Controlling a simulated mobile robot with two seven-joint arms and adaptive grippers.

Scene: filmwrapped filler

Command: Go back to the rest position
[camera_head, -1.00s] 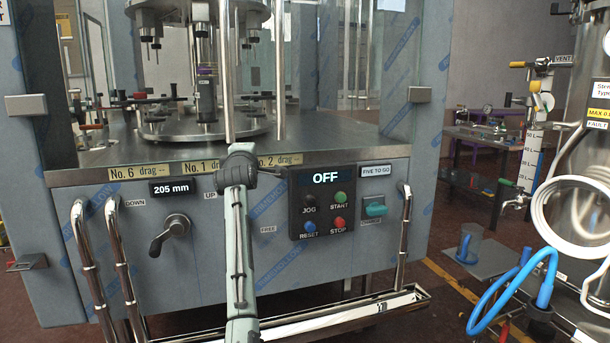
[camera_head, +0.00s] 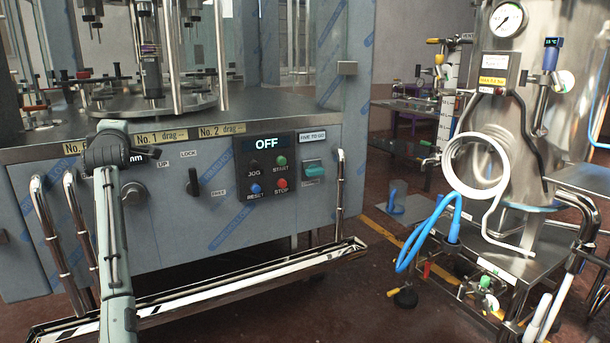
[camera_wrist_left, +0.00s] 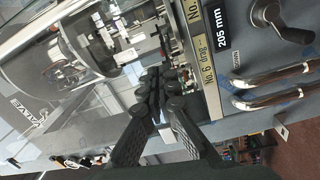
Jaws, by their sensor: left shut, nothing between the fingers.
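My left arm (camera_head: 114,245) rises from the bottom left of the head view. Its wrist end is in front of the filler machine's front panel (camera_head: 250,215) and covers part of the 205 mm display. In the head view the fingers are hidden or cannot be made out. In the left wrist view my left gripper (camera_wrist_left: 160,88) is shut and empty, its black fingers together. Its fingers appear against the machine's deck edge, near the No. 6 drag label (camera_wrist_left: 209,60). I cannot tell the gap to the edge. My right gripper is not in view.
The control box (camera_head: 268,168) reads OFF. Bent metal rails (camera_head: 52,238) and a long steel tray (camera_head: 215,290) stick out at the machine's front. A steel vessel (camera_head: 515,130) with a white coil and blue hose (camera_head: 430,230) stands at the right. Floor (camera_head: 340,310) shows between them.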

